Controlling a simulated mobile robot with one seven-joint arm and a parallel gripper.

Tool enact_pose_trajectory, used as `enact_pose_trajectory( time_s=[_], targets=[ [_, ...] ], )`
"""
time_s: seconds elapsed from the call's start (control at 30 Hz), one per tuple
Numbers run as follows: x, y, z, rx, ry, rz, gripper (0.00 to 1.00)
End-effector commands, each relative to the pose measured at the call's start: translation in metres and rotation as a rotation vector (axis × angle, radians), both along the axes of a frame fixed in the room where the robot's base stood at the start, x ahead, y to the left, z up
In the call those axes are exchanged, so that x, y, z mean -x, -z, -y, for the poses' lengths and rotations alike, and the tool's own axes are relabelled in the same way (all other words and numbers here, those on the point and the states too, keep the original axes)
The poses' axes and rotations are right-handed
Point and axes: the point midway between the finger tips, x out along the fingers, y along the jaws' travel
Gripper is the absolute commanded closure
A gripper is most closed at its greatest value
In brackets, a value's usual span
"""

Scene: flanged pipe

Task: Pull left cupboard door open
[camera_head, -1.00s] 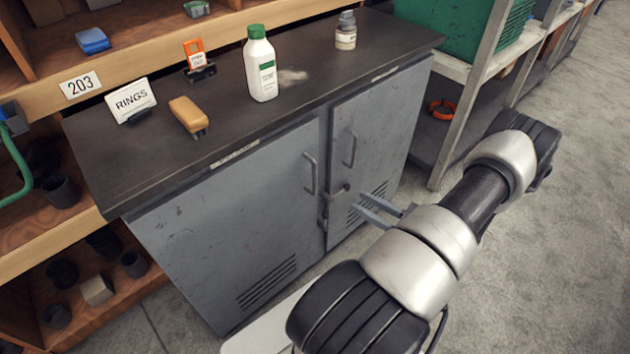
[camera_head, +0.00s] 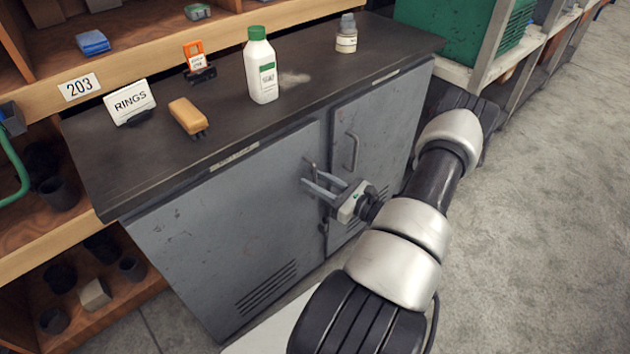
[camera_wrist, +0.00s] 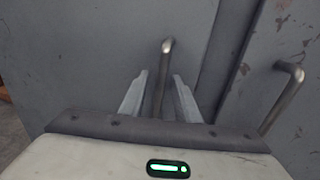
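The grey cupboard has a left door (camera_head: 225,225) and a right door (camera_head: 372,140), both shut. The left door's bar handle (camera_head: 312,165) is mostly hidden behind my gripper (camera_head: 308,185) in the head view. My gripper is open at the left handle, its two fingers pointing at the door. In the wrist view the left handle (camera_wrist: 166,50) stands between the fingers of my gripper (camera_wrist: 159,85), one finger on each side, with a gap visible. The right door's handle (camera_head: 352,151) also shows at the right of the wrist view (camera_wrist: 286,95).
On the dark cupboard top (camera_head: 225,130) stand a white bottle (camera_head: 262,70), a small jar (camera_head: 346,35), a tan brush (camera_head: 187,117) and a RINGS sign (camera_head: 129,101). Wooden shelving (camera_head: 40,235) is at the left. Open floor (camera_head: 540,220) lies to the right.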

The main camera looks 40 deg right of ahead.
Motion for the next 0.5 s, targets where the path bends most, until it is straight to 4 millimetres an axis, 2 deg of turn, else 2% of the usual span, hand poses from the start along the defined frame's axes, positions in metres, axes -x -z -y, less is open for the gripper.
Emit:
enact_pose_trajectory(
  time_s=[0.27,0.43,0.5],
  targets=[
    [-0.0015,-0.0003,-0.0004,0.000,-0.001,0.000,0.71],
    [-0.0013,-0.0002,-0.0004,0.000,-0.001,0.000,0.99],
    [-0.0013,-0.0002,-0.0004,0.000,-0.001,0.000,1.00]
  ],
)
